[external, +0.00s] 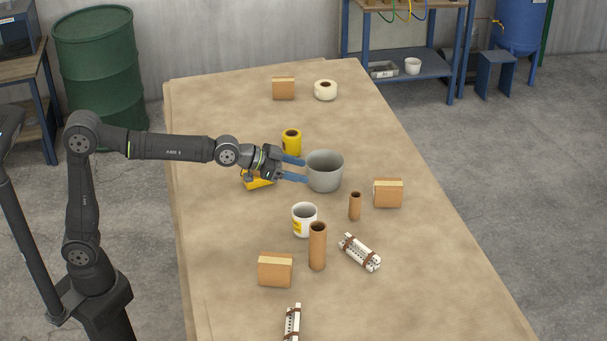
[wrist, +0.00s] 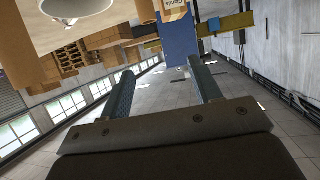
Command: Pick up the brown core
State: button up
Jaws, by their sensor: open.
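Two brown cardboard cores stand upright on the table in the external view. The tall brown core (external: 317,247) is at the front middle, beside a white cup. The short brown core (external: 355,207) stands farther back and to the right. My gripper (external: 304,170) is open and empty, its blue fingers pointing right at the grey pot (external: 325,172); whether they touch it I cannot tell. It is behind and left of both cores. The wrist view shows the open gripper (wrist: 165,82) with nothing between its fingers; brown shapes at its upper left are cut off and unclear.
A white cup (external: 304,220) stands left of the tall core. A yellow roll (external: 291,142) and a yellow item (external: 257,179) are near my arm. Cardboard boxes (external: 388,193) (external: 275,270) and strapped white bundles (external: 360,252) lie around.

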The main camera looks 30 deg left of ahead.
jog(key=shift+o, duration=0.5)
jog(key=shift+d, duration=0.1)
jog(key=m+g+y, duration=0.5)
jog(key=g+y, duration=0.1)
jog(key=g, duration=0.1)
send_near(318, 238)
jog(key=w+a+r, duration=0.2)
jog(key=a+r, duration=0.2)
jog(key=shift+s+x, duration=0.1)
jog(key=shift+x, duration=4.15)
jog(key=shift+s+x, duration=0.15)
jog(key=shift+x, duration=4.15)
jog(key=c, duration=1.1)
